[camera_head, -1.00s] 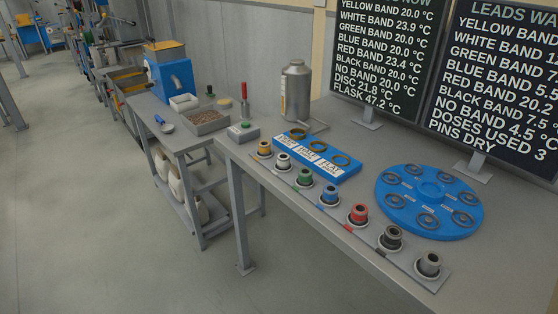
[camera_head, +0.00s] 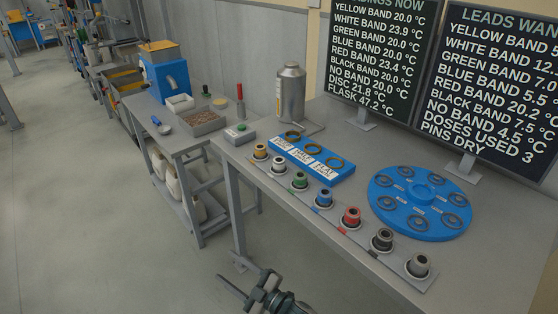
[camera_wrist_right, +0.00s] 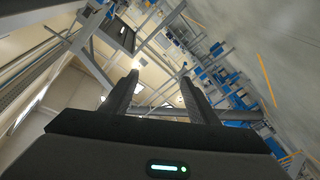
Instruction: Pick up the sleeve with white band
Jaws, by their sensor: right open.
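The sleeve with white band (camera_head: 278,165) stands upright in the row of sleeves along the table's front edge, second from the far end, between the yellow-banded and green-banded ones. My right gripper (camera_head: 238,275) shows at the bottom of the head view, off the table's front edge and lower than the sleeves, well apart from them. In the right wrist view its two fingers (camera_wrist_right: 157,85) are spread with nothing between them. The sleeve is not recognisable in that view. My left gripper is in neither view.
Yellow (camera_head: 260,151), green (camera_head: 299,181), blue (camera_head: 323,197), red (camera_head: 350,216), black (camera_head: 382,239) and plain (camera_head: 418,265) sleeves share the row. Behind are a blue labelled block (camera_head: 340,176), a blue disc (camera_head: 420,224) and a metal flask (camera_head: 291,95). Floor is clear at left.

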